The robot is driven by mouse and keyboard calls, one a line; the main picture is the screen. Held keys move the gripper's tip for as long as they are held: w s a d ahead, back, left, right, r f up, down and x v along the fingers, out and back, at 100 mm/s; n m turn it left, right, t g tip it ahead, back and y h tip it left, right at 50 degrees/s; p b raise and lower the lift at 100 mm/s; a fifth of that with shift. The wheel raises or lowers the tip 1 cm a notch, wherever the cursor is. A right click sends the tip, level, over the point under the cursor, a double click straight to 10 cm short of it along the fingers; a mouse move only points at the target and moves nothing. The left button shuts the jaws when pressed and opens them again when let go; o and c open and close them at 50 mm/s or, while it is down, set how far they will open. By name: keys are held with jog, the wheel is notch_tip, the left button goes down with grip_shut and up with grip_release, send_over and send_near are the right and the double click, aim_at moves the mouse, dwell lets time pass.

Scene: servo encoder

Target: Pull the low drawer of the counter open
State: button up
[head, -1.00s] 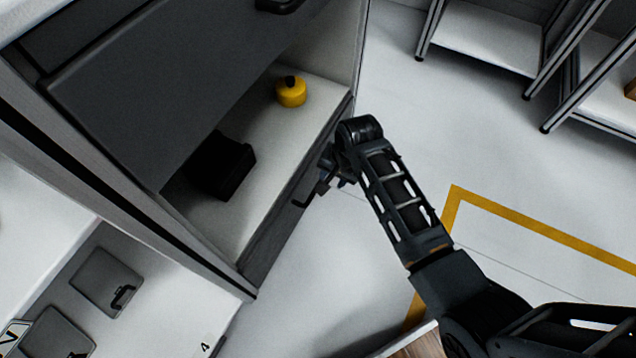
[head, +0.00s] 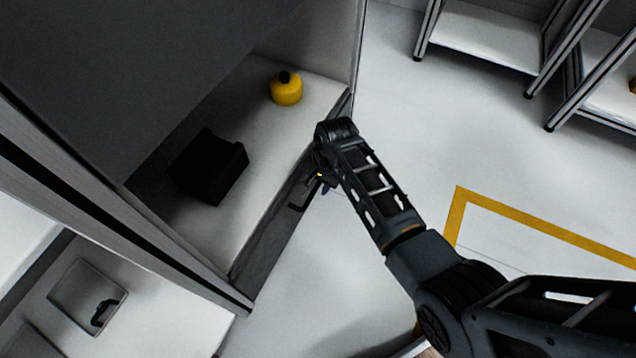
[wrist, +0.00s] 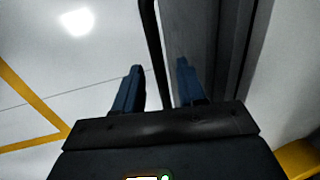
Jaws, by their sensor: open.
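The low drawer's dark front (head: 268,248) runs along the bottom of the counter, under the open shelf. It looks flush with the counter. Its black bar handle (head: 298,205) sticks out of the front and is partly hidden by my gripper (head: 322,182). In the wrist view, my gripper (wrist: 160,82) has its two blue fingers apart. The dark handle bar (wrist: 153,45) runs between them, with a gap visible on each side. The grey drawer front (wrist: 205,35) lies just beyond the right finger.
Bare floor (head: 430,120) lies in front of the counter, with a yellow floor line (head: 540,230). Metal racks (head: 485,38) stand at upper right.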

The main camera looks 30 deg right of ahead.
grip_shut()
dwell(0.3)
dwell(0.4)
